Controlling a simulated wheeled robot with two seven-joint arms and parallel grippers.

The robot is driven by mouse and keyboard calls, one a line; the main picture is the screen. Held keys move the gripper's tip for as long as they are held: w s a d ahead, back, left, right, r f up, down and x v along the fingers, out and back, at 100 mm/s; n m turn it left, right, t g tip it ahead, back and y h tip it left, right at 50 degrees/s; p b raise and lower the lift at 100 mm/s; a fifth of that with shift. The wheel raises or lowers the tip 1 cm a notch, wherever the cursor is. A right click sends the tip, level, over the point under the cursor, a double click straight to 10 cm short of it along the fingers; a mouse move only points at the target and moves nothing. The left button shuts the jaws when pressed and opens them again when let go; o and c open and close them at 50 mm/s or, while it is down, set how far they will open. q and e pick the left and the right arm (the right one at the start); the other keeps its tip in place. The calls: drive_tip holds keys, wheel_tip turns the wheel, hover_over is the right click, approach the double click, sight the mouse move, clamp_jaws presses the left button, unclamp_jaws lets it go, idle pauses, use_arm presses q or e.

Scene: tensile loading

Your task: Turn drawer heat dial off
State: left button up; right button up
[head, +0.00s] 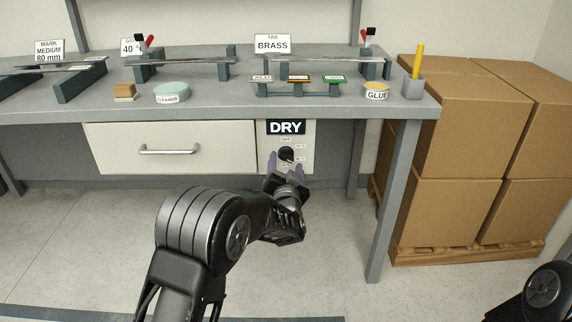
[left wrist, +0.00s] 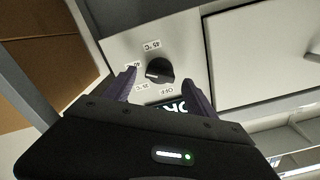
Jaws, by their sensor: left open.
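The heat dial is a round black knob (head: 286,154) on a pale panel (head: 305,135) beside the drawer, under the DRY sign. In the left wrist view the knob (left wrist: 160,71) appears upside down, ringed by OFF, 35, 40 and 45 °C labels. Its white mark points left, towards the 35 and 40 labels and away from OFF; the exact setting is hard to tell. My left gripper (head: 286,163) is open in front of the panel, its purple fingers (left wrist: 159,88) on either side of the knob. Contact is not clear. My right gripper is out of view.
The closed drawer (head: 210,137) with its bar handle (head: 169,150) is left of the panel. The bench (head: 215,104) above carries racks, signs, a cleaner tin and a glue tin. A bench leg (head: 393,200) and stacked cardboard boxes (head: 460,130) stand to the right.

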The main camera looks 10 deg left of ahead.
use_arm(q)
drive_tip(key=shift+x, duration=0.85)
drive_tip(key=shift+c, duration=0.5)
drive_tip(key=c, duration=1.3)
